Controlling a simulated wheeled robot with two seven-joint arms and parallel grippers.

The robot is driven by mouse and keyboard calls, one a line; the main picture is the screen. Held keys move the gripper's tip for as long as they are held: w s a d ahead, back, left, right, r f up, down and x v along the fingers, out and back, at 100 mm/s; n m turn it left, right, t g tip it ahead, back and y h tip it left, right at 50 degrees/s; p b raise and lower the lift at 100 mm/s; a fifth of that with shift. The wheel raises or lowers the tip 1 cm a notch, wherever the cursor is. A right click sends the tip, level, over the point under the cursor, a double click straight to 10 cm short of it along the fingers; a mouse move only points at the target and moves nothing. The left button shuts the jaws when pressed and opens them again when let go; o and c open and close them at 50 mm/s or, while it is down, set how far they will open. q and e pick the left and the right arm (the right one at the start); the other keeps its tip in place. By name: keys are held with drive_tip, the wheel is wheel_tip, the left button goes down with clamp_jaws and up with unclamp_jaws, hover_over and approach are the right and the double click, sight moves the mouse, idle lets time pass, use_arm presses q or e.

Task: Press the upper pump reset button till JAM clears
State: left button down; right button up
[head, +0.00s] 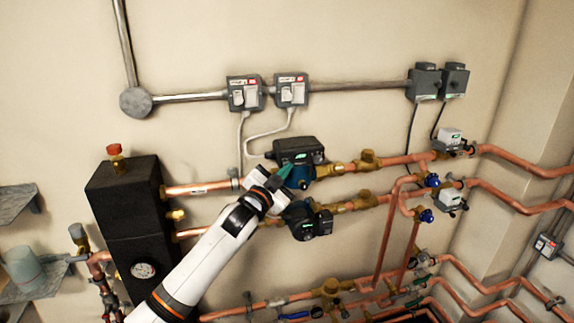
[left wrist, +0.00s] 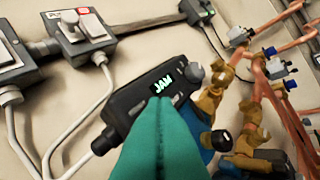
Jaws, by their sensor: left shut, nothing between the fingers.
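The upper pump (head: 298,148) has a black control head with a small lit display, and its body is dark blue-green. In the left wrist view the display on the upper pump's control head (left wrist: 130,98) reads JAM in green letters. My left gripper (head: 284,170) has teal fingers, shut and empty, pointing at the lower front of that head. In the left wrist view the left gripper's fingertips (left wrist: 160,108) lie just below the display and hide part of the face there. I cannot tell whether they touch it or a button. My right gripper is not in view.
A lower pump (head: 310,222) sits just below, close to my left wrist. Copper pipes (head: 400,160) with brass fittings run to the right. A black manifold block (head: 125,215) stands left of my arm. Grey switch boxes (head: 244,95) are on the wall above.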

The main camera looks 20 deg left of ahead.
use_arm(q)
drive_tip(key=shift+s+d, duration=0.3)
drive_tip(key=shift+s, duration=0.25)
drive_tip(key=s+d+p, duration=0.1)
drive_tip(key=s, duration=0.1)
drive_tip(key=s+d, duration=0.1)
drive_tip(key=s, duration=0.1)
drive_tip(key=shift+d+p, duration=0.4)
idle(0.5)
